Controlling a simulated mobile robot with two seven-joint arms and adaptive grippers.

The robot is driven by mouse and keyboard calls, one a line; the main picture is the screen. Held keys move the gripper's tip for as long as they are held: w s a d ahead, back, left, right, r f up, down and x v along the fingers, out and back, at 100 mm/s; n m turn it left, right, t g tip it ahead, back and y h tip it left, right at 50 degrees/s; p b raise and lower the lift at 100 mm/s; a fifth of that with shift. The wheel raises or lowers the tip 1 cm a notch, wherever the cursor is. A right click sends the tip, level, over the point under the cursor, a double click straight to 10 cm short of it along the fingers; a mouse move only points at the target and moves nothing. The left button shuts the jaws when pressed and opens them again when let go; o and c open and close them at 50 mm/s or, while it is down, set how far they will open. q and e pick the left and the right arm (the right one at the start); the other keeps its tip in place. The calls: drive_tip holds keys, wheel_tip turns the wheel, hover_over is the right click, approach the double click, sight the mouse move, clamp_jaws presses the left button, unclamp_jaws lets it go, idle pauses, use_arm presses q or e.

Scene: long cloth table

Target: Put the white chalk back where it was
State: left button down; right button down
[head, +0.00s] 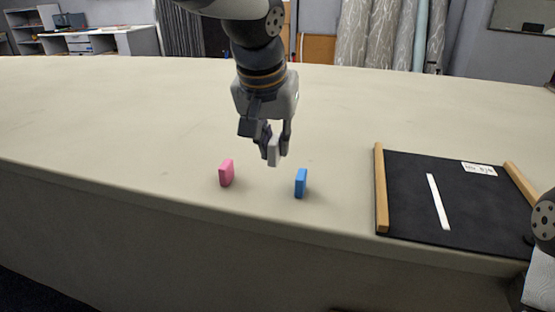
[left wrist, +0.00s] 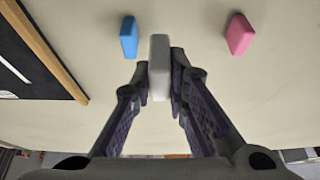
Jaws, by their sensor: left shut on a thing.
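The white chalk (head: 273,151) is a small upright block between the fingers of my left gripper (head: 273,143), which is shut on it. The left wrist view also shows the white chalk (left wrist: 160,66) between the fingertips of the left gripper (left wrist: 161,80). In the head view it is above the table, between a pink block (head: 226,173) and a blue block (head: 301,183), apart from both. The left wrist view shows the blue block (left wrist: 129,38) and the pink block (left wrist: 239,34) too. My right gripper cannot be made out; only part of that arm shows at the right edge.
A black board (head: 405,195) with wooden side rails lies on the right of the cloth table (head: 100,130). It bears a white stroke (head: 438,201) and a small label (head: 479,169). The left and back of the table are clear. The front edge runs close to the blocks.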

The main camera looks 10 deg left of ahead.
use_arm(q)
drive_tip(key=w+a+f, duration=0.1)
drive_tip(key=f, duration=0.1)
drive_tip(key=w+a+f, duration=0.1)
drive_tip(key=f, duration=0.1)
drive_tip(key=w+a+f, duration=0.1)
drive_tip(key=f, duration=0.1)
drive_tip(key=shift+a+b, duration=0.1)
drive_tip(key=shift+b, duration=0.2)
wheel_tip(320, 180, down, 3)
drive_tip(key=shift+w+r, duration=0.1)
drive_tip(key=shift+r, duration=0.1)
use_arm(e)
drive_tip(key=shift+s+f, duration=0.4)
drive_tip(key=shift+s, duration=0.1)
use_arm(q)
drive_tip(key=c, duration=1.6)
unclamp_jaws()
drive_tip(key=shift+f, duration=0.2)
drive_tip(key=shift+o, duration=0.2)
